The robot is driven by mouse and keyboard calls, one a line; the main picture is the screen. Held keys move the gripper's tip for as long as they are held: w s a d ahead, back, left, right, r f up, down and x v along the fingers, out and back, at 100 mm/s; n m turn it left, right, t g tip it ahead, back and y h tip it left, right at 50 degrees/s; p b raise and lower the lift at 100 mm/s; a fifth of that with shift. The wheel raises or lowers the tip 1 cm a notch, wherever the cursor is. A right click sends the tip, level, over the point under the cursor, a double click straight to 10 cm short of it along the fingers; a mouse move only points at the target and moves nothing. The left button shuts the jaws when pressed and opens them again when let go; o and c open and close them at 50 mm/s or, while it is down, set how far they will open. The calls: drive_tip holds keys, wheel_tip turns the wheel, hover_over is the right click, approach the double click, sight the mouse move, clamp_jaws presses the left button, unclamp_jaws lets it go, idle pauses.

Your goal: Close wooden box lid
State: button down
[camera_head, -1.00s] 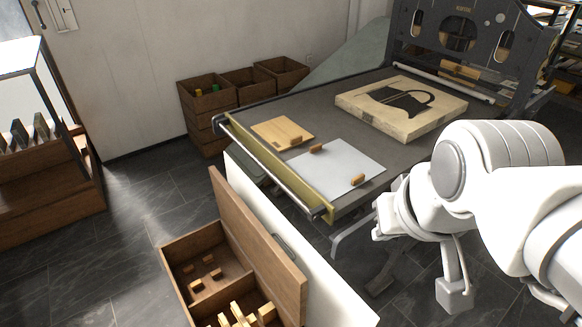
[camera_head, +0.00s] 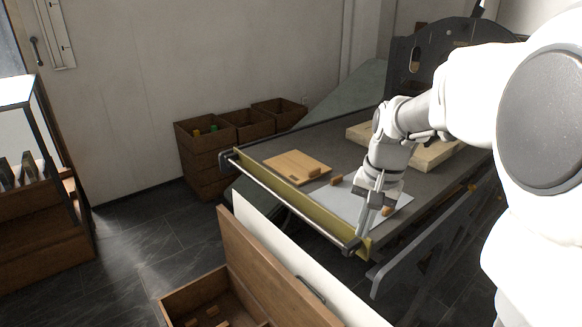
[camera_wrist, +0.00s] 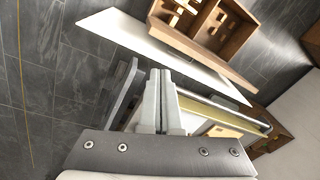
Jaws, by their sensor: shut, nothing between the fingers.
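The wooden box (camera_head: 180,302) stands at the bottom of the head view, cut off by the picture edge. Its lid (camera_head: 262,268) is open and stands upright along the box's right side. Small wooden blocks lie inside its compartments. In the wrist view the box (camera_wrist: 237,32) is at the top, with the lid (camera_wrist: 203,54) along its near edge. My gripper (camera_head: 362,236) is shut and empty, pointing down in front of the press bed, to the right of the lid and apart from it. Its closed fingertips (camera_wrist: 160,72) show in the wrist view.
A white panel (camera_head: 305,268) stands between the lid and the press. The press bed (camera_head: 345,150) holds a wooden board (camera_head: 297,166), a pale sheet (camera_head: 340,203) and a stone slab (camera_head: 432,155). Wooden bins (camera_head: 203,160) stand against the wall. Dark tiled floor lies left of the box.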

drive_tip(key=w+d+f+m+g+y+b, duration=0.1)
drive_tip(key=w+d+f+m+b, duration=0.2)
drive_tip(key=f, duration=0.9)
drive_tip(key=w+d+f+m+g+b, duration=0.2)
drive_tip(key=w+d+f+b, duration=0.3)
drive_tip(key=f, duration=0.7)
drive_tip(key=w+a+b+x, duration=0.1)
drive_tip(key=b+x, duration=0.3)
drive_tip(key=x, duration=1.6)
drive_tip(key=shift+a+b, duration=0.35)
drive_tip(key=shift+a, duration=0.35)
drive_tip(key=shift+r, duration=0.2)
